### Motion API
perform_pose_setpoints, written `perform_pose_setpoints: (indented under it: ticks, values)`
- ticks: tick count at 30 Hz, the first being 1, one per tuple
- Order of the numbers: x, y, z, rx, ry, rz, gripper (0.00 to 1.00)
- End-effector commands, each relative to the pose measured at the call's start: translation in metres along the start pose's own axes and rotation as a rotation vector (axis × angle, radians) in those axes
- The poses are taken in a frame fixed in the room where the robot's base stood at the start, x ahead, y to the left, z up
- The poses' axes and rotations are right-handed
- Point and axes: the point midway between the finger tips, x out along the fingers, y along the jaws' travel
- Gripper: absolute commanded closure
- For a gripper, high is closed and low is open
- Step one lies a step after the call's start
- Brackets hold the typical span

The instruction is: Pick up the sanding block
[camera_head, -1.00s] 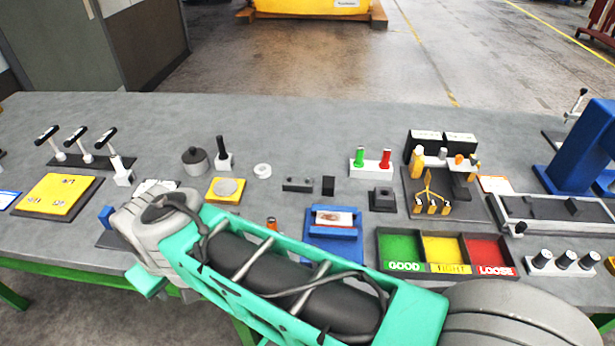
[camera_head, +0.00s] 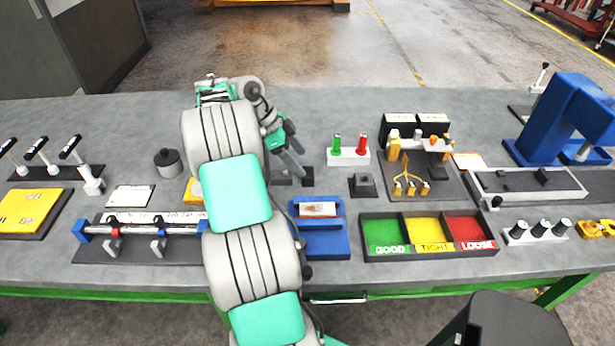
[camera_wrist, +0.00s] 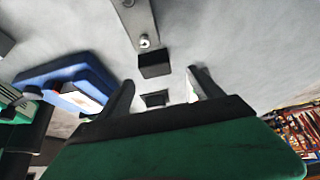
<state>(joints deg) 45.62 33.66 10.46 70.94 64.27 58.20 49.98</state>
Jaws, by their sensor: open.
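A small black block (camera_head: 308,176), the likeliest sanding block, stands on the grey bench at the right end of a dark bar. In the wrist view this block (camera_wrist: 155,63) sits just beyond my fingertips, roughly centred between them, and nothing is held. My gripper (camera_head: 298,168) is open and points down beside the block in the head view; its spread fingers (camera_wrist: 161,78) show in the wrist view. My arm and gripper partly cover the dark bar in the head view.
A black square fixture (camera_head: 363,186) stands right of the block and a white holder (camera_head: 348,156) with green and red pegs behind it. A blue fixture (camera_head: 335,240) lies in front. The sorting tray (camera_head: 430,256) is at front right. The dark bar (camera_wrist: 132,18) adjoins the block.

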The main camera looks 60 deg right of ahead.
Motion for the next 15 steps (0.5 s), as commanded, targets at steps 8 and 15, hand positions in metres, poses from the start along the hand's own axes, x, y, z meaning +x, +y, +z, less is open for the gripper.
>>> perform_pose_setpoints:
  ticks: [8, 15]
  values:
    - [0.045, 0.008, 0.0, -0.006, 0.001, 0.001, 0.25]
    - [0.059, 0.007, 0.002, -0.006, -0.001, -0.004, 0.25]
